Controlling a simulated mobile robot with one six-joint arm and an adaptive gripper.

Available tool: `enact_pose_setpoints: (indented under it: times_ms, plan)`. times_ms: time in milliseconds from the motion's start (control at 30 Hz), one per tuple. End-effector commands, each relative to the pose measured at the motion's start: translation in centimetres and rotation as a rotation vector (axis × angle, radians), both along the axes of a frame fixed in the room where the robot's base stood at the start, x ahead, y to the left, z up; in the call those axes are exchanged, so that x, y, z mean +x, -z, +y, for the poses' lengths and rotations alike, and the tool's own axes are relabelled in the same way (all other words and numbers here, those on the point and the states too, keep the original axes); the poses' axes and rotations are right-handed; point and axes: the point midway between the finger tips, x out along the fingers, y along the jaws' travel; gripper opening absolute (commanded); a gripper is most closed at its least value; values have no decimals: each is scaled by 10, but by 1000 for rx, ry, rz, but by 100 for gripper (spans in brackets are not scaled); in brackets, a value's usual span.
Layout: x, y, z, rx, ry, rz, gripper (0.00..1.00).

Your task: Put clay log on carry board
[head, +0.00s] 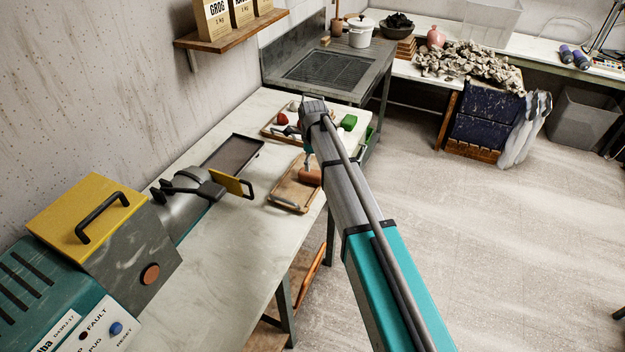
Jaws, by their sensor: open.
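A terracotta-coloured log shape, which looks like the clay log (311,176), lies at the right side of a wooden board, which looks like the carry board (286,190), near the table's front edge. My arm hides part of the log and the board's right side. My gripper (308,164) is just above the log's visible end, mostly hidden behind my arm. It is open; whether a finger touches the log I cannot tell.
A grey strip (287,204) lies along the board's near edge. A dark tray (234,153) lies behind it. A machine with a yellow lid (75,205) stands at left. A wooden tray (269,130) holds small items at the table's far end. The near tabletop (225,265) is clear.

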Motion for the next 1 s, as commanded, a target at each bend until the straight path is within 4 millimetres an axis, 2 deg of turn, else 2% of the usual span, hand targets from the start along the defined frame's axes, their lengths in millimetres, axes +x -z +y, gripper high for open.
enact_pose_setpoints:
  times_ms: [467, 1000]
  plan:
    - [0, 4, 0, 0, 0, 0, 100]
    - [2, 44, 3, 0, 0, 0, 100]
